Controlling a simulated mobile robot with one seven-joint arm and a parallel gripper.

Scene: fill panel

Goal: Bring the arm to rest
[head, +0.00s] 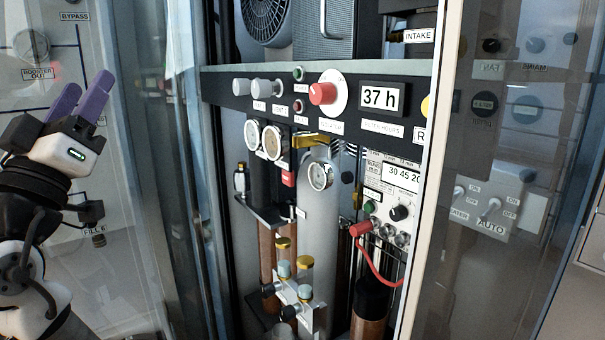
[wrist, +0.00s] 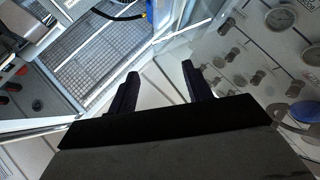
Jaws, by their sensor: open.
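My gripper (head: 82,96) is at the upper left of the head view, with its two purple fingers pointing up and to the right. The fingers are apart and nothing shows between them. In the wrist view my gripper (wrist: 160,82) shows as two dark fingers spread apart, with pale floor or panel surface beyond. My arm, white and black, comes up from the lower left of the head view. The gripper is left of the open cabinet and appears clear of its contents.
The cabinet has a dark control strip (head: 240,88) with a red knob (head: 322,93) and an hours display (head: 383,98). Below are gauges (head: 272,142), a red hose (head: 380,270) and brass-capped fittings (head: 305,263). Glass doors flank it. The wrist view shows a floor grating (wrist: 105,55).

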